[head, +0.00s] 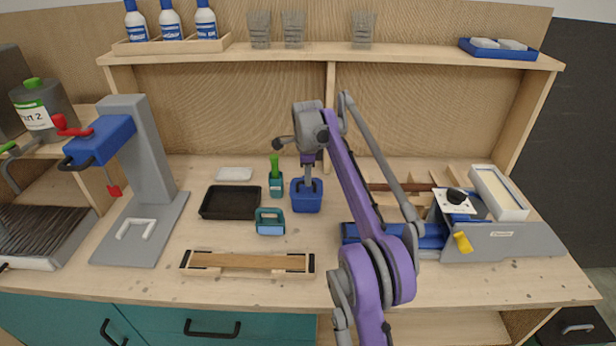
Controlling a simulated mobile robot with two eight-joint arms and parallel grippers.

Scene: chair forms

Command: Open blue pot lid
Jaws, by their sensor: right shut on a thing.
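The blue pot (306,203) stands upright on the workbench, a little left of the middle. My right arm reaches in from the bottom right, and its gripper (308,183) points down at the top of the pot. The fingers are shut on the pot's lid from above. The lid looks to be at the pot's top, but the gripper partly covers it and I cannot tell whether there is a gap. My left gripper is not in view.
A teal pot with a green brush (276,180), a black tray (231,202) and a teal block (270,222) are left of the pot. A wooden holder (247,272) lies in front. A grey press (142,165) stands left; a grey-and-blue machine (500,240) stands right.

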